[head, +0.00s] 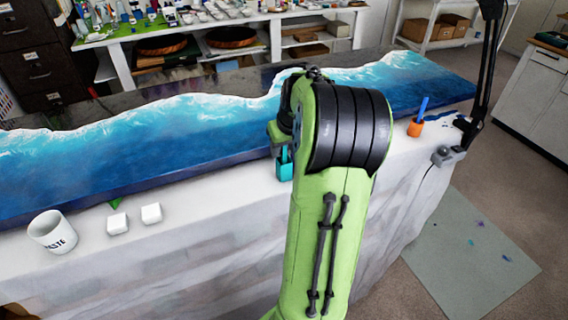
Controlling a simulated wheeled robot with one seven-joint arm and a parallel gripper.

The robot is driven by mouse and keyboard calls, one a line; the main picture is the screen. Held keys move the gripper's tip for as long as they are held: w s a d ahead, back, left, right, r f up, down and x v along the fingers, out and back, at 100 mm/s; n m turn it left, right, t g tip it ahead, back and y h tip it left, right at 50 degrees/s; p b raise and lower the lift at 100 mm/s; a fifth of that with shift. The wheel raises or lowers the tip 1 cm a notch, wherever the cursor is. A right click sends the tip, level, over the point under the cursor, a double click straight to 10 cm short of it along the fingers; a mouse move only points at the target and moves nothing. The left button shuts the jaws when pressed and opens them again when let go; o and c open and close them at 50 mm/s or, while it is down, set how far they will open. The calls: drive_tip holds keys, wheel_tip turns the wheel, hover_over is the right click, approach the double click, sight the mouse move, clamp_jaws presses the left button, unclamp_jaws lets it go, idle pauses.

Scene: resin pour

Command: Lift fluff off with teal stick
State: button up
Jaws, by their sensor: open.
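A teal holder (284,172) stands at the near edge of the white-covered table, partly hidden by my green arm. A dark teal upright piece shows at its top, but I cannot tell if it is the teal stick. The resin slab (150,140), with blue and teal waves and white foam lines, lies along the table. I cannot make out any fluff on it; part of its surface is behind my arm. My gripper is hidden behind my arm, so its fingers do not show.
A white cup marked "WASTE" (52,232) and two white blocks (118,224) (151,213) stand at the left on the table cover (215,215). An orange holder (415,128) with a blue stick (423,105) stands at the right, near a black stand (487,70).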

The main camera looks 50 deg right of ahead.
clamp_jaws()
idle(0.3)
